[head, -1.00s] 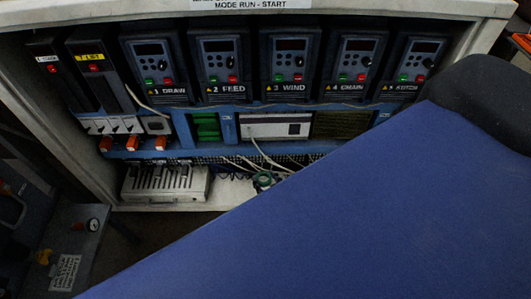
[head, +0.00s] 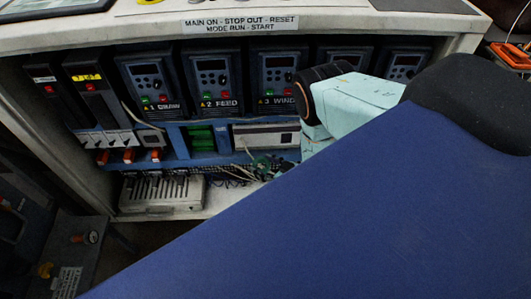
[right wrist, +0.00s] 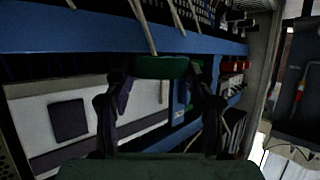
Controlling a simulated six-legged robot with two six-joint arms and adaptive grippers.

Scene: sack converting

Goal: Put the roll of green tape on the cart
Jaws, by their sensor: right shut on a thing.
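The roll of green tape (head: 261,162) is at the open front of the control cabinet, low down, below the white unit. In the right wrist view the roll (right wrist: 160,67) sits between the two dark fingertips of my right gripper (right wrist: 164,78), which is shut on it. In the head view my right gripper (head: 272,169) is small and partly hidden behind the blue shape in front. Its pale arm reaches in from the right. My left gripper is not in view. I cannot make out a cart for certain in these views.
The cabinet holds a row of drives (head: 214,82), a blue rail, loose wires (head: 238,172) and a grey vented box (head: 160,194). Its pale frame (head: 75,160) bounds the opening. A large blue shape close to the camera hides the lower right.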

